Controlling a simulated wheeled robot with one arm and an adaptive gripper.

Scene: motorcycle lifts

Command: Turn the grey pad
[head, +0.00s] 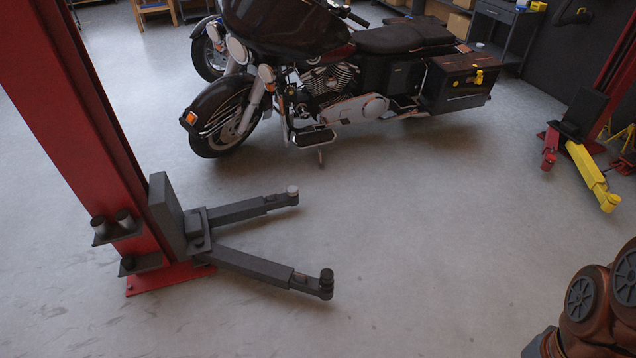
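A red lift post at the left has two dark grey swing arms near the floor. The upper arm ends in a small round light grey pad (292,190). The lower arm ends in a round dark grey pad (326,277). Both pads are upright and nothing touches them. My gripper is not in view; only copper-coloured links of my arm show at the lower right edge, well apart from both pads.
The red post (75,120) stands on the left with holders at its side. A dark motorcycle (340,80) stands behind the arms. Another lift with a yellow arm (588,172) is at the right. Grey floor (440,230) between them is clear.

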